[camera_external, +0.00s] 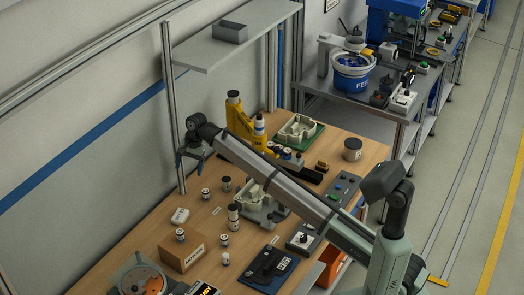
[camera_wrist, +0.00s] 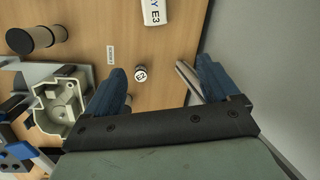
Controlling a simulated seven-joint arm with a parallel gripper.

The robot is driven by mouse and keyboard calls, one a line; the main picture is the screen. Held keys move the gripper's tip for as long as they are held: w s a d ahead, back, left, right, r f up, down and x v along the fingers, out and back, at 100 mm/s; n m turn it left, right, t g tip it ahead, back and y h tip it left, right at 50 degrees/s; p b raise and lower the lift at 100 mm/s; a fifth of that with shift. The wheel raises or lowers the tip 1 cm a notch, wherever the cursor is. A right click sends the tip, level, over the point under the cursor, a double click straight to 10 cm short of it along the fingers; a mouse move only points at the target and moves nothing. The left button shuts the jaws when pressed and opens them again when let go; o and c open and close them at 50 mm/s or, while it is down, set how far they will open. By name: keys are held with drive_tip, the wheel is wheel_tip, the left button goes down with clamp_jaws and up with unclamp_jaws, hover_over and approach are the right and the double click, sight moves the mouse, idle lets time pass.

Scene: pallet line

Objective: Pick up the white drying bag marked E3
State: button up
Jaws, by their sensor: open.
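The white drying bag (camera_wrist: 157,12) lies on the wooden bench at the top of the wrist view, cut off by its edge. The letters "Y E3" show on it. A small white block-like item on the bench in the external view (camera_external: 180,215) looks like the same bag. My gripper (camera_wrist: 160,76) is open and empty, with blue fingers spread apart. In the external view my gripper (camera_external: 188,158) is above the back-left edge of the bench, beyond the bag and higher than it.
A small round white-topped canister (camera_wrist: 140,72) shows between my fingers, below them on the bench. A grey-white housing (camera_wrist: 60,105) and a dark cylinder (camera_wrist: 20,41) are at left. The wall (camera_wrist: 265,60) is close at right. A cardboard box (camera_external: 181,248) stands near the bag.

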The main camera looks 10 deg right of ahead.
drive_tip(key=s+a+f+m+h, duration=0.1)
drive_tip(key=s+a+f+h, duration=0.2)
drive_tip(key=s+a+f, duration=0.3)
hover_over(179, 215)
drive_tip(key=shift+t, duration=0.3)
drive_tip(key=f, duration=0.8)
drive_tip(key=shift+w+a+f, duration=0.15)
drive_tip(key=shift+w+a, duration=0.05)
drive_tip(key=shift+w, duration=0.2)
drive_tip(key=shift+s+d+f, duration=0.1)
drive_tip(key=shift+s+f, duration=0.1)
drive_tip(key=shift+f, duration=1.15)
drive_tip(key=shift+s+d+f, duration=0.1)
drive_tip(key=shift+s+f, duration=0.05)
drive_tip(key=shift+f, duration=1.15)
drive_tip(key=c, duration=1.2)
drive_tip(key=shift+o, duration=0.2)
drive_tip(key=shift+r, duration=0.15)
